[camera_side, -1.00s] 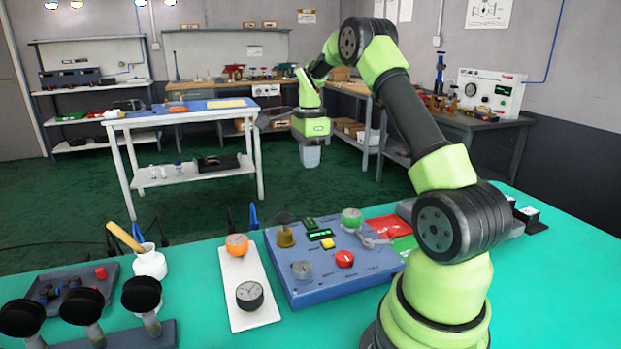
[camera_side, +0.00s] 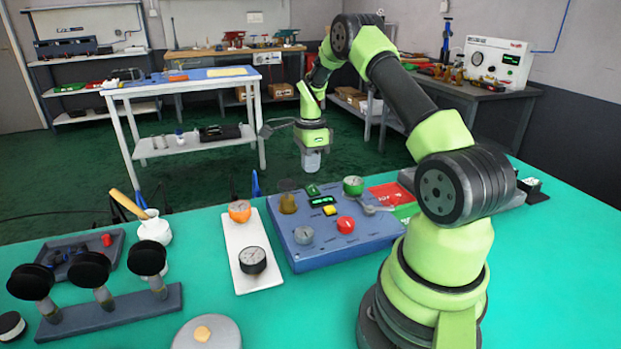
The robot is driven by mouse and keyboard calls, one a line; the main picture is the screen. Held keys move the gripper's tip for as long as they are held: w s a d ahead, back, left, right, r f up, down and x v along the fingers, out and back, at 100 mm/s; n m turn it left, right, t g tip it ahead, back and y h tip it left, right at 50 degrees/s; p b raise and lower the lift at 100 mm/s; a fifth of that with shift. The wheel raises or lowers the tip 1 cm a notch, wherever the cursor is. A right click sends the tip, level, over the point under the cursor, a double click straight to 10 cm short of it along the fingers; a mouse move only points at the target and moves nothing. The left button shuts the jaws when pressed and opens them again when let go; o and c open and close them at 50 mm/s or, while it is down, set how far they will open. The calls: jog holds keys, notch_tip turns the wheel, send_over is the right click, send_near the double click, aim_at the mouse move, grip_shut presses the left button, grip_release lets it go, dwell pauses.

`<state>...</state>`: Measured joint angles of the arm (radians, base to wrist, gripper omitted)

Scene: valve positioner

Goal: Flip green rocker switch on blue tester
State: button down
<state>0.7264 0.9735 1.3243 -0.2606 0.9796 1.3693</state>
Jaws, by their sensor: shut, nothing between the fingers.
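The blue tester (camera_side: 331,253) lies flat on the green bench. The green rocker switch (camera_side: 312,190) is near its back edge, just above a small dark display (camera_side: 323,201). Which side of the switch is pressed is too small to tell. A yellow button (camera_side: 330,211), a red knob (camera_side: 346,225), a grey knob (camera_side: 303,236), a brass fitting (camera_side: 288,203) and a green gauge (camera_side: 353,186) are also on the tester. My gripper (camera_side: 312,168) is shut and empty, pointing down. In the picture it is just above the switch, apart from it; its exact depth is unclear.
A white tray (camera_side: 270,279) with an orange gauge (camera_side: 240,211) and a black gauge (camera_side: 252,260) lies left of the tester. A rack (camera_side: 130,312) with black-topped parts stands at front left. Red and green cards (camera_side: 389,194) lie to the right.

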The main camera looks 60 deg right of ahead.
aim_at(313, 190)
jog(key=shift+f, duration=2.15)
jog(key=shift+f, duration=0.25)
jog(key=shift+s+a+r, duration=0.25)
jog(key=shift+s+a, duration=0.3)
jog(key=shift+r, duration=0.15)
notch_tip(313, 190, up, 14)
